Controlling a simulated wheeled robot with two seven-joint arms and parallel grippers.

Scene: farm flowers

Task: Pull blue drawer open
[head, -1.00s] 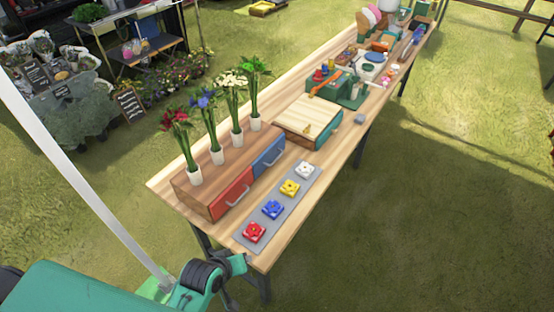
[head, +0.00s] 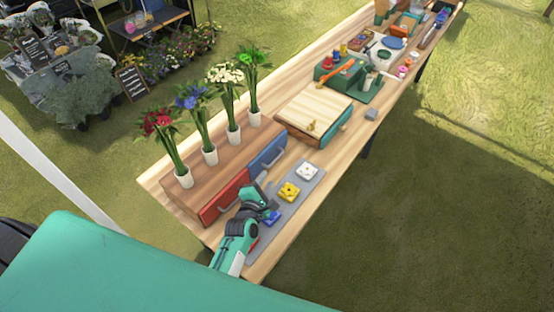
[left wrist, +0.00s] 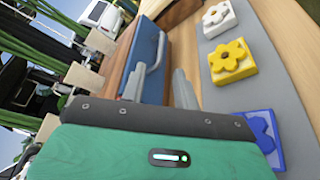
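The blue drawer (head: 265,157) is at the right end of the low wooden drawer unit (head: 222,153) and looks shut, flush with the red drawer (head: 222,198) beside it. My left gripper (head: 266,196) is in front of the unit, near the seam between the two drawers, above the grey strip. In the left wrist view the blue drawer front (left wrist: 147,62) with its grey bar handle (left wrist: 158,52) is just beyond the fingertips. My left gripper (left wrist: 158,84) is open there, its fingers apart with nothing held. My right gripper is not in view.
Potted flowers in white pots (head: 210,156) stand on the unit. A grey strip (head: 310,184) in front holds white, yellow (head: 289,191) and blue flower blocks. A wooden box (head: 313,112) stands to the right. Open air lies beyond the table's front edge.

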